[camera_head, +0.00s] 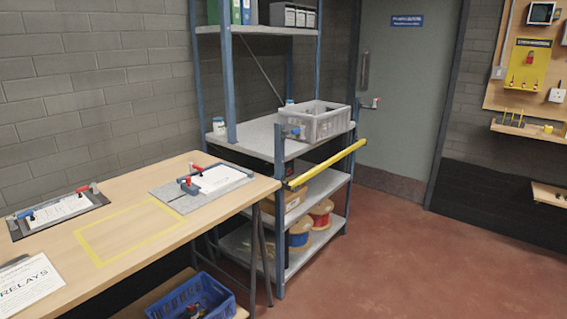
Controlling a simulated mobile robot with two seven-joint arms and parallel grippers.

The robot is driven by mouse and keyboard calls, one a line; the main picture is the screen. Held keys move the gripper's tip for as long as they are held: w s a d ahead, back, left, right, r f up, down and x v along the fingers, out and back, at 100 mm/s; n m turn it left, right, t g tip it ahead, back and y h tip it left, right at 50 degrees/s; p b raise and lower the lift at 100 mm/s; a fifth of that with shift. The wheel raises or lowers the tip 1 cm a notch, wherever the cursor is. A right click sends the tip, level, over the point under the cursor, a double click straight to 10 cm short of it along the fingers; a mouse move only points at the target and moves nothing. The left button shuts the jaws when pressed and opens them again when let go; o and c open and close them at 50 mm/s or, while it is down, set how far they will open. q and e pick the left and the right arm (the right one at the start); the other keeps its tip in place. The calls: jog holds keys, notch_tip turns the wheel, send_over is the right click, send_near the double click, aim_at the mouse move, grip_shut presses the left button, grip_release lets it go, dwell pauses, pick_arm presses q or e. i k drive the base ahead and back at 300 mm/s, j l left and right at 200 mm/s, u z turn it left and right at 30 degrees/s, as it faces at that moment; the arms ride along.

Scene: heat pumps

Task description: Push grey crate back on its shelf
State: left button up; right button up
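The grey crate (326,126) is an open-topped plastic box on the middle shelf (254,136) of a blue-framed rack. It sits upright toward the right end, close to the front edge; I cannot tell exactly how far it overhangs. A small blue and brown item (294,132) shows at its left end; I cannot tell whether it is in or beside the crate. Neither of my grippers is in view.
A yellow bar (328,163) runs along the rack's front, below the crate. A white jar (218,126) stands on the same shelf. Spools (300,236) sit below. A workbench (150,190) stands left, with a blue crate (190,299) beneath. The red floor (400,260) is clear.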

aim_at(340, 118)
jog(key=i+j+z, duration=0.2)
jog(key=i, duration=0.35)
jog(key=i+j+z, duration=0.15)
jog(key=i, duration=0.45)
jog(key=i+l+u, duration=0.2)
jog(key=i+l, duration=0.2)
jog(key=i+l+u, duration=0.2)
jog(key=i+l, duration=0.15)
jog(key=l, duration=0.15)
